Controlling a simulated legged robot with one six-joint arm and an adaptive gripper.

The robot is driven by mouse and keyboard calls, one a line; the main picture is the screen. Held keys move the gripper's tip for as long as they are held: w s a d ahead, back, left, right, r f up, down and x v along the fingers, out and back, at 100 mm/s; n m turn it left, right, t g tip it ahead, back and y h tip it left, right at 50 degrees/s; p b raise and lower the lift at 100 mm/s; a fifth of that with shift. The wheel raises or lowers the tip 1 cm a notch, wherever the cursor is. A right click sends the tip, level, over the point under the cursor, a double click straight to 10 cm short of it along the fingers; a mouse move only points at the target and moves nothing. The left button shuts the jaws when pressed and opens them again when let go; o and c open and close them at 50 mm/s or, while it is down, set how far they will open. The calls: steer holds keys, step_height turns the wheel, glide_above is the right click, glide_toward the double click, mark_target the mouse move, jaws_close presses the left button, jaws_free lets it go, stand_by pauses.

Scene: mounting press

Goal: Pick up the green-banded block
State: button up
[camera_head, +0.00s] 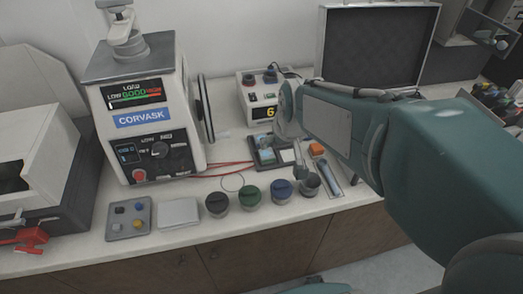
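I cannot pick out a green band on any block at this size. A dark round piece with a green top (249,195) stands near the front edge of the bench. It stands between a round piece with a black top (217,204) and one with a blue top (281,190). A small grey tray (111,228) to the left holds several small coloured pieces. My teal arm reaches in from the right, above the bench's right half.
A large press marked CORVASK (142,118) stands at the left centre. A white slab (178,212), a dark tray (256,160), an orange block (316,149) and a grey cup (310,185) are nearby. An open case (376,45) stands at the back. Red cables cross the middle.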

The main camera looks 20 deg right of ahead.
glide_toward(267, 153)
steer(key=r, duration=0.2)
steer(key=shift+g, duration=0.3)
steer(key=x, duration=0.6)
steer(key=shift+d+f, duration=0.25)
steer(key=x, duration=0.5)
steer(key=shift+s+a+f, duration=0.1)
steer(key=shift+a, duration=0.25)
steer(key=c, duration=1.4)
